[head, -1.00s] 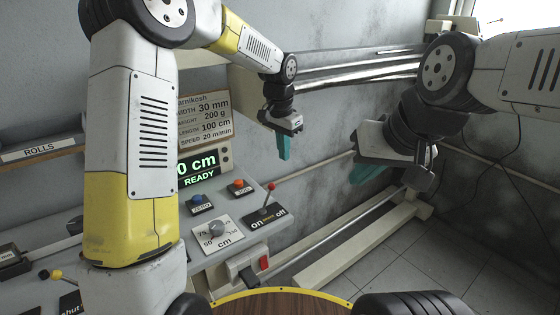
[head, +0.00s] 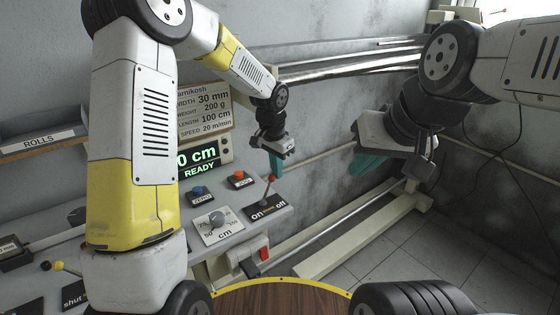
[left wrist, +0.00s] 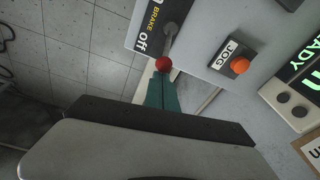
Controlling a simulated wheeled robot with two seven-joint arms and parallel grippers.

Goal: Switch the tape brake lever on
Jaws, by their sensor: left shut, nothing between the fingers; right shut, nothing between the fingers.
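The stalk leans toward the "off" side. In the left wrist view, the red knob (left wrist: 164,64) is right at the tips of my left gripper (left wrist: 162,85), near the word "off". My left gripper (head: 276,168) is shut and empty, its teal fingers pointing down just above the knob; I cannot tell whether they touch. My right gripper (head: 362,163) is shut and empty, off to the right.
Next to the lever are an orange JOG button (head: 238,177), a blue ZERO button (head: 198,191) and a grey cm dial (head: 217,220). A green display (head: 197,163) reads READY behind them. A red switch (head: 264,254) sits below the panel's front edge.

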